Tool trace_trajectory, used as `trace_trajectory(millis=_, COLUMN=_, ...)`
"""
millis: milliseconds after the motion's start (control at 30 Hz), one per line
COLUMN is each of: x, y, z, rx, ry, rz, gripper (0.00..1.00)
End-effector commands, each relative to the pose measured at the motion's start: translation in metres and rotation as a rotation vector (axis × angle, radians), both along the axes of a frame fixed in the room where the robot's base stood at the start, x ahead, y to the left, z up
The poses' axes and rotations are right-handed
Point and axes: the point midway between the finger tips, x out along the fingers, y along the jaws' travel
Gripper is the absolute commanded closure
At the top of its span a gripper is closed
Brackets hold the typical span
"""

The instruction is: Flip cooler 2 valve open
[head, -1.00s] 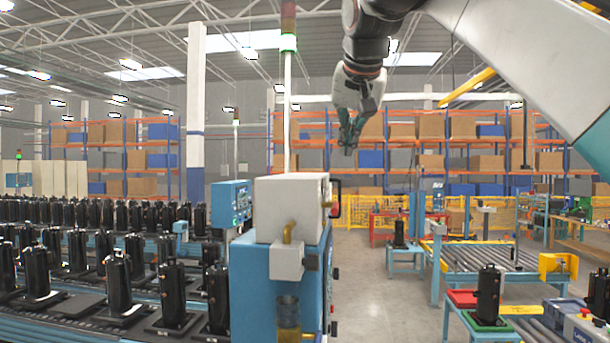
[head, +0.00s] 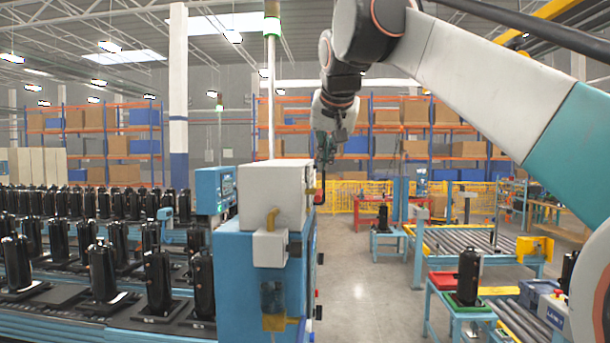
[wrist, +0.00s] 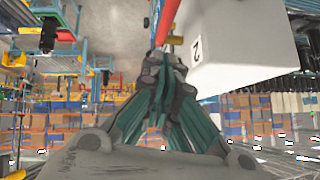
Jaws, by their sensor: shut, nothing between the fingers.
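The cooler is a white box (head: 258,187) on a blue cabinet, left of centre in the head view. In the wrist view its white side (wrist: 240,45) carries a label reading 2 (wrist: 196,48). A valve with a red lever (wrist: 169,20) and a brass body (wrist: 175,40) is beside that side; the red lever also shows small at the box's right edge in the head view (head: 319,198). My gripper (head: 322,172) is shut and empty, pointing down just above the lever. In the wrist view its fingertips (wrist: 166,62) lie close to the lever's end; contact cannot be told.
A brass elbow pipe (head: 272,217) and a small white box (head: 269,248) are on the cabinet's front. Rows of black compressors (head: 103,270) stand on conveyors at left. A roller conveyor (head: 465,245) is at right. Open floor (head: 365,290) lies between.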

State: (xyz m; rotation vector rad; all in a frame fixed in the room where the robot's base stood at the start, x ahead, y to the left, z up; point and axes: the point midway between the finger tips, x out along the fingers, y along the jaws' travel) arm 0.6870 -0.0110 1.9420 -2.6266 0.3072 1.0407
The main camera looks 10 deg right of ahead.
Motion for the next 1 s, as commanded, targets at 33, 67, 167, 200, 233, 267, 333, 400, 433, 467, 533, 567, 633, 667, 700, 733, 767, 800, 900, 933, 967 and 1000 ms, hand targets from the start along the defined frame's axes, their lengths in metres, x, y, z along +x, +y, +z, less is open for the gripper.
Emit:
trace_trajectory(millis=33, x=0.008, y=-0.001, z=-0.006, rx=0.000, ry=0.000, rz=0.000, gripper=1.00)
trace_trajectory(millis=67, x=0.012, y=-0.001, z=-0.010, rx=0.000, ry=0.000, rz=0.000, gripper=1.00)
trace_trajectory(millis=167, x=0.010, y=0.002, z=-0.023, rx=-0.001, ry=0.000, rz=0.001, gripper=1.00)
trace_trajectory(millis=200, x=0.010, y=0.003, z=-0.028, rx=-0.001, ry=0.000, rz=0.001, gripper=1.00)
trace_trajectory(millis=233, x=0.010, y=0.003, z=-0.031, rx=-0.001, ry=0.000, rz=0.001, gripper=1.00)
trace_trajectory(millis=267, x=0.011, y=0.004, z=-0.034, rx=-0.001, ry=0.000, rz=0.001, gripper=1.00)
trace_trajectory(millis=333, x=0.011, y=0.005, z=-0.040, rx=-0.001, ry=0.000, rz=0.001, gripper=1.00)
trace_trajectory(millis=400, x=0.011, y=0.006, z=-0.044, rx=-0.001, ry=0.000, rz=0.001, gripper=1.00)
trace_trajectory(millis=433, x=0.010, y=0.006, z=-0.045, rx=-0.001, ry=0.000, rz=0.001, gripper=1.00)
trace_trajectory(millis=467, x=0.010, y=0.006, z=-0.046, rx=-0.001, ry=0.000, rz=0.001, gripper=1.00)
trace_trajectory(millis=533, x=0.010, y=0.006, z=-0.048, rx=-0.001, ry=0.000, rz=0.001, gripper=1.00)
trace_trajectory(millis=567, x=0.010, y=0.006, z=-0.048, rx=-0.001, ry=0.000, rz=0.001, gripper=1.00)
trace_trajectory(millis=633, x=0.010, y=0.007, z=-0.048, rx=-0.001, ry=0.000, rz=0.001, gripper=1.00)
trace_trajectory(millis=667, x=0.010, y=0.007, z=-0.048, rx=-0.001, ry=0.000, rz=0.001, gripper=1.00)
trace_trajectory(millis=700, x=0.010, y=0.007, z=-0.048, rx=-0.001, ry=0.000, rz=0.001, gripper=1.00)
trace_trajectory(millis=733, x=0.010, y=0.007, z=-0.048, rx=-0.001, ry=0.000, rz=0.001, gripper=1.00)
trace_trajectory(millis=767, x=0.010, y=0.007, z=-0.048, rx=-0.001, ry=0.000, rz=0.001, gripper=1.00)
trace_trajectory(millis=800, x=0.010, y=0.007, z=-0.048, rx=-0.001, ry=0.000, rz=0.001, gripper=1.00)
trace_trajectory(millis=900, x=0.009, y=0.006, z=-0.049, rx=-0.001, ry=-0.002, rz=0.000, gripper=1.00)
trace_trajectory(millis=933, x=0.009, y=0.006, z=-0.049, rx=-0.002, ry=-0.004, rz=0.001, gripper=1.00)
trace_trajectory(millis=967, x=0.009, y=0.005, z=-0.049, rx=-0.003, ry=-0.007, rz=0.001, gripper=1.00)
trace_trajectory(millis=1000, x=0.009, y=0.004, z=-0.050, rx=-0.005, ry=-0.011, rz=0.000, gripper=1.00)
